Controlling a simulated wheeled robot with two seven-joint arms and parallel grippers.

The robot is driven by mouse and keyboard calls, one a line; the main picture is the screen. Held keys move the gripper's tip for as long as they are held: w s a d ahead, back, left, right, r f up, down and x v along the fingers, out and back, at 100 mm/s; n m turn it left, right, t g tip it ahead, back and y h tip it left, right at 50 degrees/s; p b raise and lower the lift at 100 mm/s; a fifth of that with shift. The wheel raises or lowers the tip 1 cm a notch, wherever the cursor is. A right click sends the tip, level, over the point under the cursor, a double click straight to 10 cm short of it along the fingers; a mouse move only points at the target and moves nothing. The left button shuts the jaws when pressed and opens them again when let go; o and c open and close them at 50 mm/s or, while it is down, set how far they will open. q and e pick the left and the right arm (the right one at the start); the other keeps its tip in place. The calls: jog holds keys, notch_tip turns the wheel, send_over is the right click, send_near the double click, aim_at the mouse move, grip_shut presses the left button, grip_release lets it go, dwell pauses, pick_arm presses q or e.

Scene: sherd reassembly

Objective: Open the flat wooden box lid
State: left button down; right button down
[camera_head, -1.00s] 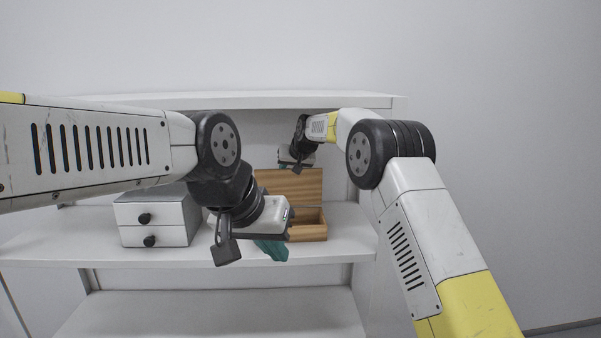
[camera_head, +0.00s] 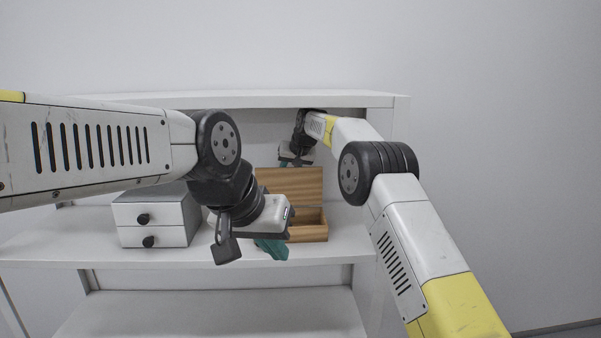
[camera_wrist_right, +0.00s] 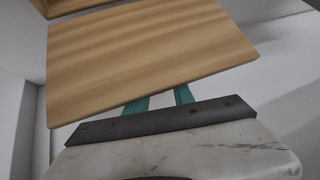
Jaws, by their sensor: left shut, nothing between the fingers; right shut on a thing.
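The flat wooden box (camera_head: 315,236) stands on the shelf, with its open inside partly showing. Its lid (camera_head: 292,184) stands raised at the back of the box; it fills much of the right wrist view (camera_wrist_right: 145,55). My right gripper (camera_head: 286,164) is at the lid's top edge, shut on the lid. Its teal fingers (camera_wrist_right: 160,98) run behind the lid in the wrist view, so their tips are hidden. My left gripper (camera_head: 272,249) is shut and empty in front of the box; my left wrist hides the box's left part.
A small grey cabinet with two drawers (camera_head: 157,219) stands on the shelf (camera_head: 60,240) to the left of the box. An upper shelf board (camera_head: 230,100) runs above my right wrist. The lower shelf (camera_head: 210,315) is bare.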

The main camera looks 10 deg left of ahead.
jog(key=shift+d+f, duration=0.45)
jog(key=shift+f, duration=0.4)
jog(key=c, duration=1.1)
grip_release()
jog(key=shift+w, duration=0.1)
jog(key=shift+r, duration=0.2)
